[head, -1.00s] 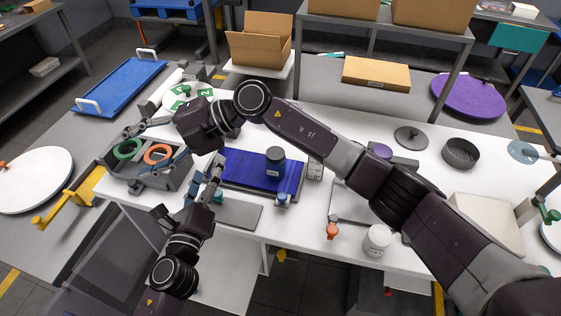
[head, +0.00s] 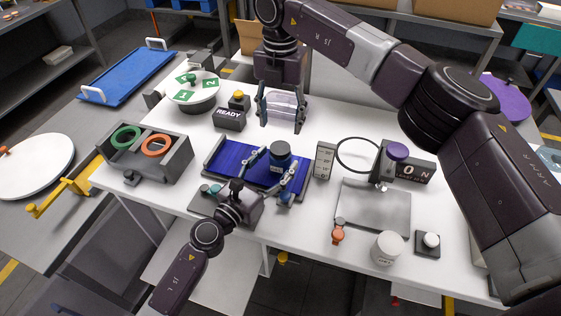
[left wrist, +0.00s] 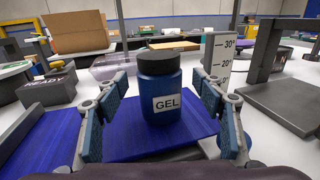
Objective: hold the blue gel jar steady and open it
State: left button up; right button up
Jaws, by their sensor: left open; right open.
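The blue gel jar (head: 280,157) stands upright on the blue mat (head: 226,164) with its dark lid on. In the left wrist view the jar (left wrist: 160,92) shows a white GEL label under its black lid (left wrist: 159,58). My left gripper (head: 276,174) is low at the mat with its fingers open on either side of the jar. In the left wrist view, gaps show between the jar and both fingers. My right gripper (head: 283,106) is open and points down behind the mat, in front of or over a clear bin (head: 287,112). It looks empty and apart from the jar.
A READY box (head: 229,120) with a yellow button stands left of my right gripper. A grey tray with rings (head: 174,172) is at the left. An angle gauge (head: 325,160) stands close right of the mat. A ring stand (head: 395,153) and white jar (head: 387,247) are farther right.

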pick_arm(q)
jog(key=shift+x, duration=1.05)
grip_shut()
